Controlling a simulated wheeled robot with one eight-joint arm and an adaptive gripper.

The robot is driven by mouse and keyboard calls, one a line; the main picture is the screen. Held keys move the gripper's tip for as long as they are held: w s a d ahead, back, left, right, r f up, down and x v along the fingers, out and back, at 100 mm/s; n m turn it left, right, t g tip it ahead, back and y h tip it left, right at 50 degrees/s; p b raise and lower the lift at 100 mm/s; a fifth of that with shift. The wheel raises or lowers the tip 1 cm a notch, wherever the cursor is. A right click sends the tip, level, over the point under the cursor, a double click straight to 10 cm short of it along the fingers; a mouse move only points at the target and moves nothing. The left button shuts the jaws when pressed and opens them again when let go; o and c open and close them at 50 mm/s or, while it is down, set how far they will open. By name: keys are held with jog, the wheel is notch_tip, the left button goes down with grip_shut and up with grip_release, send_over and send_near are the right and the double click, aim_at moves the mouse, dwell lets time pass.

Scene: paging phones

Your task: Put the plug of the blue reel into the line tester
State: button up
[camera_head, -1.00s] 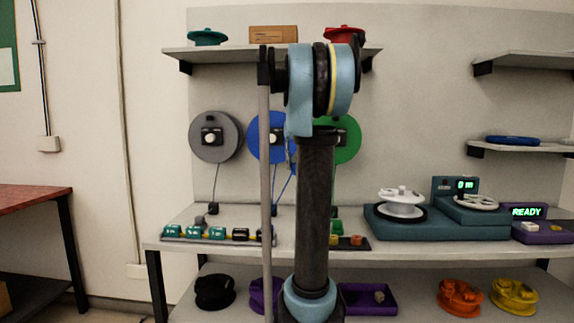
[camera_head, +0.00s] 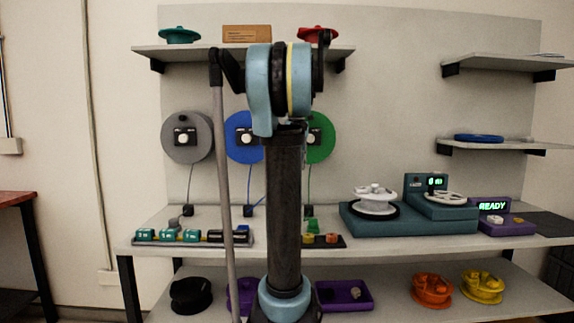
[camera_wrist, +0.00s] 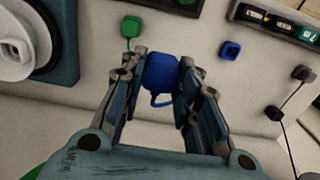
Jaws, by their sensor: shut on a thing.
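In the wrist view my gripper (camera_wrist: 157,85) is shut on a blue plug (camera_wrist: 161,72), which sits between its two fingertips with a short loop of blue cord below it. In the head view my arm hides the gripper and the held plug. The blue reel (camera_head: 236,138) hangs on the wall panel, partly behind my arm, with a blue cord running down from it.
A green plug (camera_wrist: 131,27) and a small blue square piece (camera_wrist: 229,50) are near the held plug in the wrist view. A teal machine (camera_head: 375,222) with a white spool stands between my arm and the purple unit. A tray of small boxes (camera_head: 180,240) is at the left.

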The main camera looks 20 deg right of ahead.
jog(key=shift+s+d, duration=0.2)
jog(key=shift+d, duration=0.3)
jog(key=shift+d, duration=0.1)
jog(key=s+d, duration=0.4)
jog(key=d, duration=0.6)
jog(key=s+d, duration=0.4)
jog(key=d, duration=0.6)
jog(key=shift+d, duration=0.15)
dwell(0.4)
jog(key=s+d, duration=0.4)
jog(key=d, duration=0.6)
jog(key=s+d, duration=0.4)
jog(key=d, duration=0.6)
jog(key=shift+d, duration=0.25)
dwell(0.4)
